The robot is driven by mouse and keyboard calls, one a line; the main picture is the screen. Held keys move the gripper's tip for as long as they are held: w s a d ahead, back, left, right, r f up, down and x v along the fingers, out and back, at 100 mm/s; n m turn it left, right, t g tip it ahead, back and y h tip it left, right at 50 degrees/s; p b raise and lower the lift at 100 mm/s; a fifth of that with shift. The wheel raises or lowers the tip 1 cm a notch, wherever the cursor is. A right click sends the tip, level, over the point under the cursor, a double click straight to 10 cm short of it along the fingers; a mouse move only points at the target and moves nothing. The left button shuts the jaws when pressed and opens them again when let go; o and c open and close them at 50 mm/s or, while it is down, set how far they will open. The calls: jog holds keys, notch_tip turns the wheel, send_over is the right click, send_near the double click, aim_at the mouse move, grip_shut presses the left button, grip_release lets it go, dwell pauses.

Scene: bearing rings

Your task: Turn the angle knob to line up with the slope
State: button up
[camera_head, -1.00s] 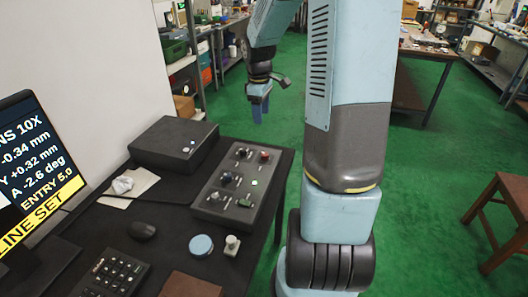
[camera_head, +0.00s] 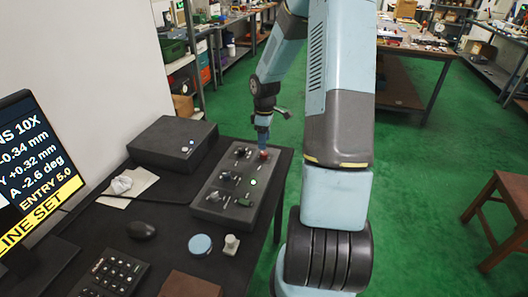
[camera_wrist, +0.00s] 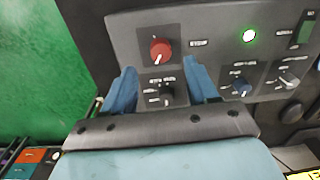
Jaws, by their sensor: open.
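The control box (camera_head: 205,205) lies on the dark bench with several knobs and switches. In the wrist view a small black knob (camera_wrist: 167,95) with a white mark sits between the two blue fingers of my gripper (camera_wrist: 160,70). My gripper is open; I cannot tell whether it touches that knob. A red knob (camera_wrist: 160,50) marked STOP is just beyond the fingertips. The monitor (camera_head: 35,150) reads A -2.6 deg and LINE SET.
A green lamp (camera_wrist: 249,36) is lit, beside a green switch (camera_wrist: 305,32). A black box (camera_head: 172,143) stands behind left of the control box.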

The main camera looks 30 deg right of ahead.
aim_at(264, 153)
jog(key=shift+s+f, duration=0.1)
jog(key=shift+f, duration=2.95)
jog(key=shift+c, duration=0.2)
jog(key=c, duration=1)
jog(key=shift+m, duration=0.3)
jog(key=m, duration=0.5)
jog(key=shift+m, duration=0.3)
jog(key=m, duration=0.6)
jog(key=shift+s+t, duration=0.1)
jog(key=shift+t, duration=0.2)
jog(key=shift+m, duration=0.3)
